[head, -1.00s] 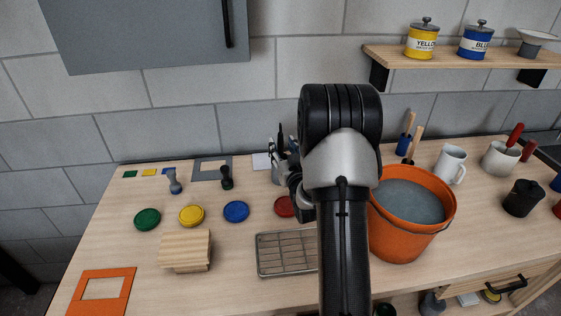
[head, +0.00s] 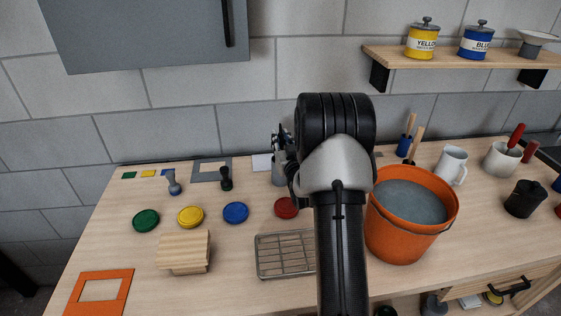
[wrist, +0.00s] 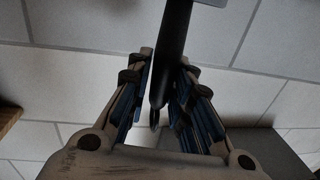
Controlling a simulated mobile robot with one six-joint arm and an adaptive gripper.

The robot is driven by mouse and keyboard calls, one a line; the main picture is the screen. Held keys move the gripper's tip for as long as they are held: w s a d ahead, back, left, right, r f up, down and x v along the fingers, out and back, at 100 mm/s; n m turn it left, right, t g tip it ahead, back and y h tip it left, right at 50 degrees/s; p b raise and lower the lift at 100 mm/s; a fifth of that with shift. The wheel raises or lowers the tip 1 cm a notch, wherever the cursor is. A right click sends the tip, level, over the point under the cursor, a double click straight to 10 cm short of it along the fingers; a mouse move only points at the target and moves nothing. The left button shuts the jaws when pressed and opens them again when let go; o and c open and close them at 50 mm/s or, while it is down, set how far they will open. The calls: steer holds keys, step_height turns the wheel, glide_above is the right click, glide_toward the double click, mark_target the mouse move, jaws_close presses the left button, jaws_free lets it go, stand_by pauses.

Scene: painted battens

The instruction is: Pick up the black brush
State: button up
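The black brush (wrist: 170,50) shows in the wrist view as a dark handle running from the top edge down between the fingers. My gripper (wrist: 166,65) has both fingers drawn in close against the handle, one on each side, and looks shut on it. The brush's other end is out of that view. In the head view my gripper (head: 279,143) is over the grey metal cup (head: 278,177) at the back of the worktop, partly hidden by my wrist. The brush cannot be made out clearly there.
An orange bucket (head: 390,236) of grey liquid stands right of my arm. A wire rack (head: 283,268) and red lid (head: 286,207) lie in front of the cup. A small dark-handled tool (head: 226,180) stands left of it. The tiled wall is close behind.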

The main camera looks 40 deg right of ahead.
jaws_close()
